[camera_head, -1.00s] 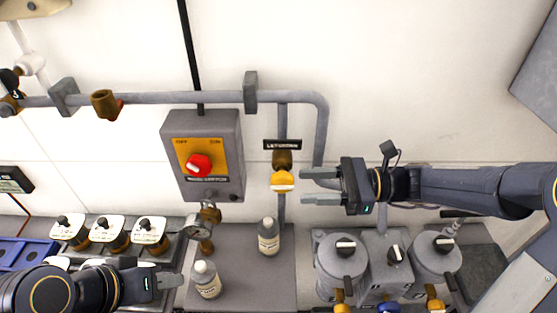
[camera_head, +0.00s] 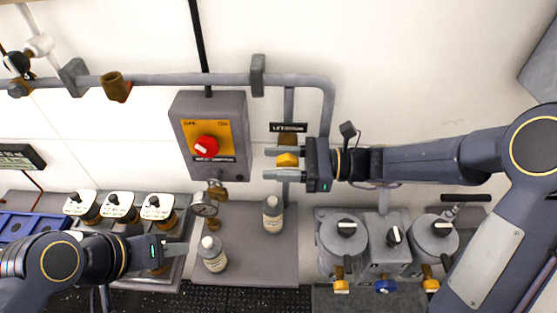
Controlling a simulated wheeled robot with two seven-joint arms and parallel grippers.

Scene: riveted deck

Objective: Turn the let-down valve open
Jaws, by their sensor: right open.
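The let-down valve has a yellow handle (camera_head: 287,159) on a vertical pipe, under a black label (camera_head: 288,127) reading "LETDOWN". My right gripper (camera_head: 284,163) reaches in from the right with its fingers open. One finger is above and one below the yellow handle, which shows between them. I cannot tell whether either finger touches it. The brown valve body above the handle is partly hidden by the upper finger.
A grey box with a red knob (camera_head: 206,146) is mounted left of the valve. Two bottles (camera_head: 273,214) (camera_head: 213,254) stand on the grey bench below. Several dark-knobbed units (camera_head: 121,207) sit at left. Grey canisters (camera_head: 343,237) stand at right.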

